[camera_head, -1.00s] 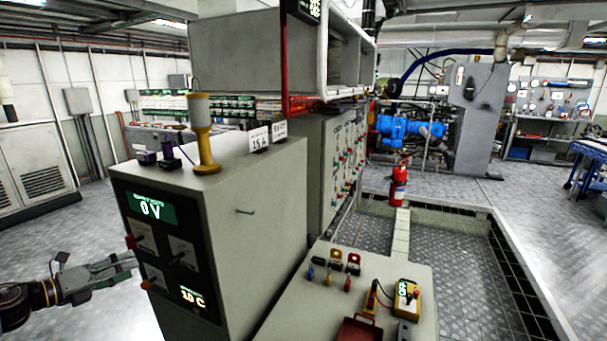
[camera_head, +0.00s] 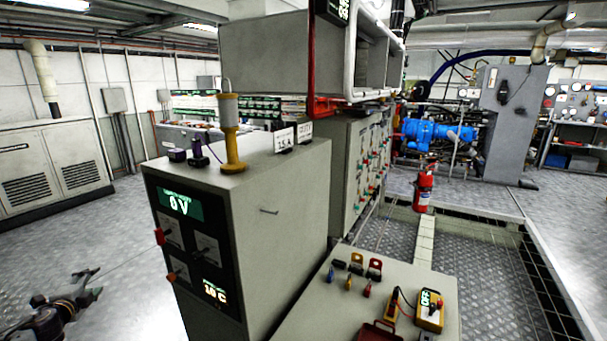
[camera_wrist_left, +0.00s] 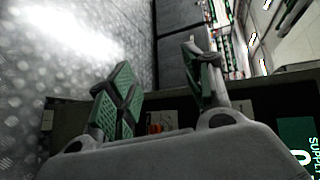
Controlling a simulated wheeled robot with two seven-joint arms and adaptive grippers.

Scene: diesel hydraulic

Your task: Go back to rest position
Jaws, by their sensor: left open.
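My left gripper (camera_head: 88,284) is low at the left edge of the head view, over the floor and apart from the grey control cabinet (camera_head: 285,200). Its jaws are open and empty. In the left wrist view its two green-padded fingers (camera_wrist_left: 160,90) stand apart, with the cabinet's dark panel and an orange-red knob (camera_wrist_left: 155,128) behind them. In the head view the dark front panel (camera_head: 190,250) has a lit display reading about 0 V, a lower display and several knobs. My right gripper is not in view.
A lower grey console (camera_head: 310,310) with a yellow meter (camera_head: 429,309) stands at the front. A red fire extinguisher (camera_head: 423,188) is behind it. A yellow lamp-like object (camera_head: 231,145) stands on the cabinet. The floor (camera_head: 125,225) left of the cabinet is clear.

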